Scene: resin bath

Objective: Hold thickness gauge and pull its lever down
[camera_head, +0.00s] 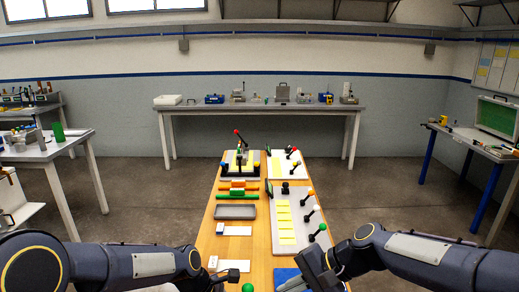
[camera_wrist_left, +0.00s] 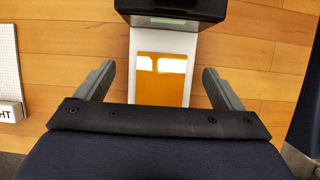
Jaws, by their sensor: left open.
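In the left wrist view a device that looks like the thickness gauge (camera_wrist_left: 172,15) has a dark head with a small green display. Below the head is a pale base with an orange plate (camera_wrist_left: 160,90) bearing two bright patches. No lever is clearly visible there. My left gripper (camera_wrist_left: 160,85) is open, its fingers on either side of the pale base and apart from it. In the head view my left gripper (camera_head: 226,278) is low over the table's near end, beside a small dark shape I cannot identify. My right gripper (camera_head: 318,270) is by a blue mat (camera_head: 286,274); its fingers are unclear.
A green ball (camera_head: 248,287) shows at the bottom edge. A white labelled piece (camera_wrist_left: 10,112) lies left in the wrist view.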

